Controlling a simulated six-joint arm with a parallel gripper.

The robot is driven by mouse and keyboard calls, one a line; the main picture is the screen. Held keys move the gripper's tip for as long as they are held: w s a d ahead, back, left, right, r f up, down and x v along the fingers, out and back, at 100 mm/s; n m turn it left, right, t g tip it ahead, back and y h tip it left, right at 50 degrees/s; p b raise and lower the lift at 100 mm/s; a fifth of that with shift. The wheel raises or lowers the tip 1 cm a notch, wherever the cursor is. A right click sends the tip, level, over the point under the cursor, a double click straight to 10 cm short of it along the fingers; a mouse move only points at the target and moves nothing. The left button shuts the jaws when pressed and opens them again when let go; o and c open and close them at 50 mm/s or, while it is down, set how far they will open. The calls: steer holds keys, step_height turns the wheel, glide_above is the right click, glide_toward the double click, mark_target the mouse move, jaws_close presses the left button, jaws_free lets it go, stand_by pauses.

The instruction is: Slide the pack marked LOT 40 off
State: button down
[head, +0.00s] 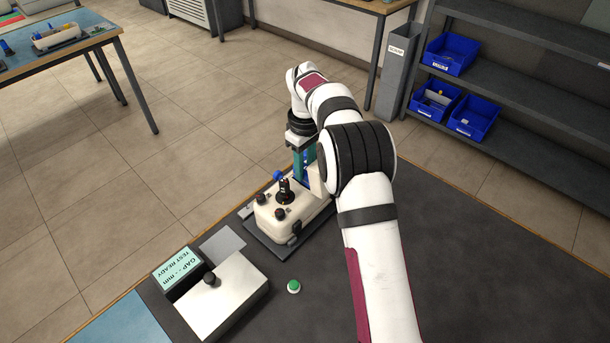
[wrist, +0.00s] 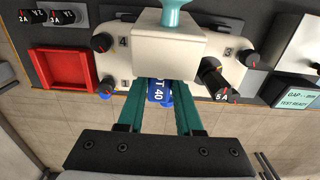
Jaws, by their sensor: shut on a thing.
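The blue pack marked LOT 40 (wrist: 159,92) is between my gripper's teal fingers in the wrist view; only "T 40" of its label shows. My gripper (wrist: 158,86) is shut on it. In the head view my gripper (head: 304,168) points down at the far side of the cream unit (head: 266,216), and my arm covers part of that side. The cream unit also shows in the wrist view (wrist: 112,72), with black knobs and the numbers 3 and 4. Whether the pack still touches the unit is hidden.
A tester with a "TEST READY" display (head: 183,271) and a white block (head: 230,296) stands at the front left. A green button (head: 293,286) is beside it. A red tray (wrist: 62,70) shows in the wrist view. The dark bench (head: 480,270) is clear at right.

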steer(key=shift+r, duration=1.9)
